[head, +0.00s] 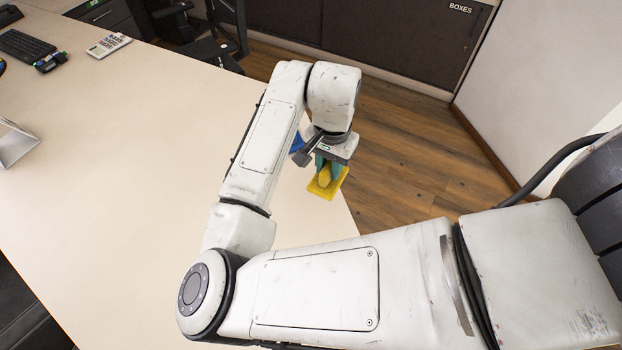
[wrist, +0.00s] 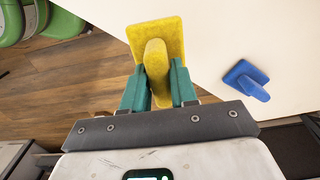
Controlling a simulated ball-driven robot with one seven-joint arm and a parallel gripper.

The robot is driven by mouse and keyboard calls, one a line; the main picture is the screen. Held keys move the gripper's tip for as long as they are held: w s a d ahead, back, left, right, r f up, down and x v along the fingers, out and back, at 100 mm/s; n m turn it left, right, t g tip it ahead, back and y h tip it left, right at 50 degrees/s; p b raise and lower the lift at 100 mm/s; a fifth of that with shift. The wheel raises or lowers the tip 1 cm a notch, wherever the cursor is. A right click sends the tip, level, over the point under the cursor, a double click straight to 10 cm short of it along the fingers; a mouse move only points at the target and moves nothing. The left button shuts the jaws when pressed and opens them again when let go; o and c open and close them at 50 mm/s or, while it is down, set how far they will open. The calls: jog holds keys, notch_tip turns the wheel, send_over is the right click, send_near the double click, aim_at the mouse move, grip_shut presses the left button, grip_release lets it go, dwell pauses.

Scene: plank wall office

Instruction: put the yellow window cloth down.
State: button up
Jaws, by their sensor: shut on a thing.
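The yellow window cloth (head: 325,190) is a flat yellow pad with a rounded grip on its back. It also shows in the wrist view (wrist: 155,35), at the top centre. My gripper (wrist: 159,70) has green fingers, one on each side of the rounded grip, and is shut on it. In the head view my gripper (head: 329,165) is at the table's right edge. The cloth overlaps that edge in both views; I cannot tell whether it touches the tabletop. My arm and gripper hide part of it in the head view.
A similar blue pad (wrist: 246,80) lies on the table, partly hidden in the head view. The pale table (head: 110,180) has wide clear room on the left. A calculator (head: 109,45) and keyboard (head: 24,46) are at the far left. Wooden floor (head: 400,150) lies beyond the right edge.

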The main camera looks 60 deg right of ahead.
aim_at(312, 181)
jog(key=w+f, duration=0.2)
jog(key=f, duration=0.1)
jog(key=w+f, duration=0.1)
jog(key=shift+w+a+f, duration=0.25)
jog(key=shift+w+f, duration=0.05)
jog(key=shift+f, duration=0.05)
jog(key=shift+w+f+p, duration=0.15)
jog(key=shift+f+p, duration=0.15)
jog(key=shift+f, duration=1.35)
jog(key=shift+f, duration=0.2)
jog(key=o, duration=0.9)
jog(key=shift+o, duration=0.2)
